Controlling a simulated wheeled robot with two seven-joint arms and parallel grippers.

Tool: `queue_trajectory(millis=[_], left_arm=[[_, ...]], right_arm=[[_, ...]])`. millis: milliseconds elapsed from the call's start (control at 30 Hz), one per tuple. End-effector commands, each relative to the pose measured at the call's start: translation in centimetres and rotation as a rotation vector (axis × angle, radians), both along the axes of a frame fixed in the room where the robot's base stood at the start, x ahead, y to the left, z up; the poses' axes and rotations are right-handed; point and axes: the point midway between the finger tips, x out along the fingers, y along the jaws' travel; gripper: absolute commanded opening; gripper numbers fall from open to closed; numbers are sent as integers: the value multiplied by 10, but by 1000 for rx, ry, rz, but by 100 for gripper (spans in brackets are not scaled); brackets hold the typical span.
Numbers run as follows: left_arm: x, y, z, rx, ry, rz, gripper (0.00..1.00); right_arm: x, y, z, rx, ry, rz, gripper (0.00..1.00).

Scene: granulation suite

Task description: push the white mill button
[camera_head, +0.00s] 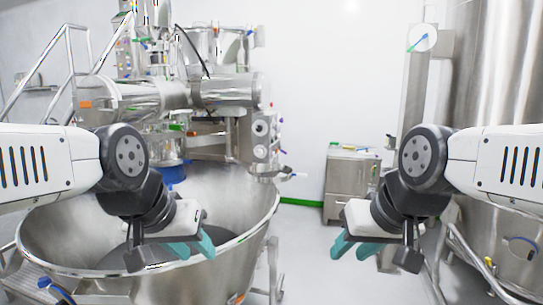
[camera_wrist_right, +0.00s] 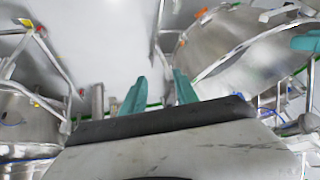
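The steel mill housing (camera_head: 246,135) stands at centre left in the head view, behind the large bowl. Its right side carries round fittings and small coloured parts, too small for me to tell which is the white button. My left gripper (camera_head: 192,246) is in front of the bowl, its teal fingers apart and empty. My right gripper (camera_head: 353,246) is over the floor to the right of the bowl, well apart from the mill. In the right wrist view its teal fingers (camera_wrist_right: 158,92) are apart with nothing between them.
The large open steel bowl (camera_head: 245,200) fills the lower left. A steel cabinet (camera_head: 348,185) stands at the back centre. A tall steel vessel (camera_head: 492,75) stands at right. Stair railings (camera_head: 68,62) are at left. Grey floor (camera_head: 302,235) is clear between bowl and cabinet.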

Motion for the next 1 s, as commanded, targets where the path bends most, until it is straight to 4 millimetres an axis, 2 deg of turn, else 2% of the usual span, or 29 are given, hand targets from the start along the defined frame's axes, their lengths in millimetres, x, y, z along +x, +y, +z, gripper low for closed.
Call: queue_trajectory(millis=[300, 467, 500, 1000], left_arm=[[0, 0, 0, 0, 0, 0, 36], [0, 0, 0, 0, 0, 0, 36], [0, 0, 0, 0, 0, 0, 36], [0, 0, 0, 0, 0, 0, 36]], right_arm=[[0, 0, 0, 0, 1, 0, 34], [0, 0, 0, 0, 1, 0, 3], [0, 0, 0, 0, 1, 0, 0], [0, 0, 0, 0, 1, 0, 0]])
